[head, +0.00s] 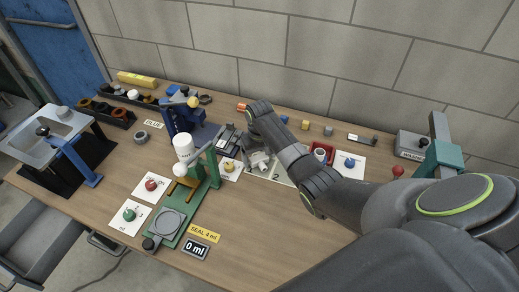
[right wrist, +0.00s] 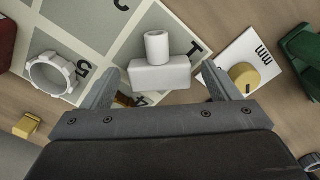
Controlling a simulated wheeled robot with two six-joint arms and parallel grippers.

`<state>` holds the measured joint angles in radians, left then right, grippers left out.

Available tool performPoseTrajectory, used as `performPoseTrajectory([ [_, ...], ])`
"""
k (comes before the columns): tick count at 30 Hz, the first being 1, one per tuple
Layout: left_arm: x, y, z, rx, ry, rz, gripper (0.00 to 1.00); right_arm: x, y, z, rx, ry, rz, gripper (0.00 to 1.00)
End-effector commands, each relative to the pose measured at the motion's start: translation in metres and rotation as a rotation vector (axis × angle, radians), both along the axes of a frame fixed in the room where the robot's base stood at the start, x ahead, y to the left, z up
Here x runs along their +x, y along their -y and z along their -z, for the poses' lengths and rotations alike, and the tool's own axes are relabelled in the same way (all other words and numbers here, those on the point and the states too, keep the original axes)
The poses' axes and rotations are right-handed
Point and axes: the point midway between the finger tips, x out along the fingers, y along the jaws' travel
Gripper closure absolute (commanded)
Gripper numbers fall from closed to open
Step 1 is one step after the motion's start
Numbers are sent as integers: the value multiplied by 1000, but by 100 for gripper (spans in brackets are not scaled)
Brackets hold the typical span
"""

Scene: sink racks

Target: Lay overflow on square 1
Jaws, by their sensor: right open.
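A white ring-shaped part (right wrist: 52,73) lies on the board beside a 5. My right gripper (right wrist: 157,80) is open, its fingers on either side of the block, with no clear contact. In the head view my right gripper (head: 257,158) is over the board (head: 283,174), where a 2 shows; my arm hides much of the board. My left gripper is out of view.
A green stand (head: 205,180) with a white bottle (head: 185,147) stands left of the board. A card with a yellow knob (right wrist: 243,75) lies close to the right finger. A red bin (head: 322,153) stands right of the board. The front middle of the table is clear.

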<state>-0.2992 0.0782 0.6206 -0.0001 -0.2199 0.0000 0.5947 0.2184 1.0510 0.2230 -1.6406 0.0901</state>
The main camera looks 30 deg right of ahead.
Motion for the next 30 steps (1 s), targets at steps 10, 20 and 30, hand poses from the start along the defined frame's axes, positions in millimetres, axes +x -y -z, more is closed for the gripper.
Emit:
performPoseTrajectory([
  [10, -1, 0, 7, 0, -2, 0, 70, 2, 1, -54, -1, 8, -1, 17],
  [20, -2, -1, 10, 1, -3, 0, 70, 1, 0, -112, 0, 3, 1, 17],
  [30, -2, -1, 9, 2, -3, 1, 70, 1, 0, -120, 0, 0, 1, 17],
])
